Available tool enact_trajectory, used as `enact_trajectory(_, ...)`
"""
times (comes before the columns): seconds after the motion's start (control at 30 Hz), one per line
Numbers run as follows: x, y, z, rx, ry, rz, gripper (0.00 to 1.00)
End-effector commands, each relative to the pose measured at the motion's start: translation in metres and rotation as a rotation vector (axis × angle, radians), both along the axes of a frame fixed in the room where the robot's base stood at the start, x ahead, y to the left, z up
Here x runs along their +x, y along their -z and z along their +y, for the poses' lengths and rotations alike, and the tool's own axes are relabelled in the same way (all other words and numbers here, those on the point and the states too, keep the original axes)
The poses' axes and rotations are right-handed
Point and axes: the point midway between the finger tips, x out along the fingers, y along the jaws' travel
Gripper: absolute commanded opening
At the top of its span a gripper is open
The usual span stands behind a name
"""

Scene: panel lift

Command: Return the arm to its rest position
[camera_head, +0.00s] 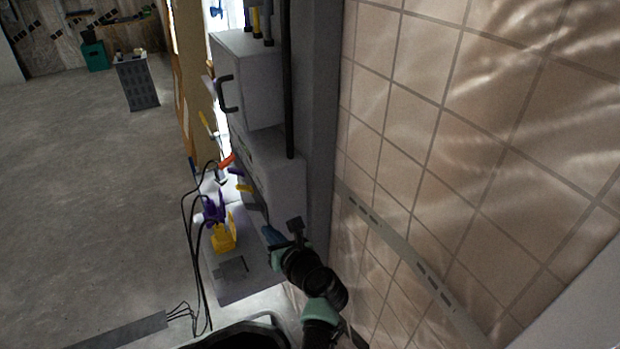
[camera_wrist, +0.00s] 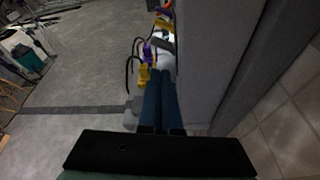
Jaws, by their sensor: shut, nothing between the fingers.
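My gripper (camera_head: 268,232) is at the lower middle of the head view, at the end of my black and green arm. Its blue fingers lie close beside the lower grey box. In the wrist view my gripper (camera_wrist: 161,74) shows its two long blue fingers side by side, shut with nothing between them. They point along the grey wall face on their right.
A grey cabinet (camera_head: 262,95) with a black handle stands above my gripper. A purple and yellow object (camera_head: 224,238) and black cables are to its left. A tiled wall (camera_head: 440,130) closes the right side. Open floor (camera_head: 90,190) lies left.

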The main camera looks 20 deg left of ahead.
Motion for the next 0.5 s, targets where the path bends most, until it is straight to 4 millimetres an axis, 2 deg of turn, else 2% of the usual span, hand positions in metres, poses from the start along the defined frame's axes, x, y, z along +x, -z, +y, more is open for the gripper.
enact_trajectory(0.17, 0.001, -0.001, -0.001, -0.004, -0.001, -0.008, 0.00)
enact_trajectory(0.27, 0.017, -0.027, -0.015, -0.114, -0.008, -0.187, 0.00)
enact_trajectory(0.37, 0.036, -0.074, -0.040, -0.323, -0.012, -0.485, 0.00)
enact_trajectory(0.5, 0.051, -0.161, -0.087, -0.739, 0.021, -0.954, 0.00)
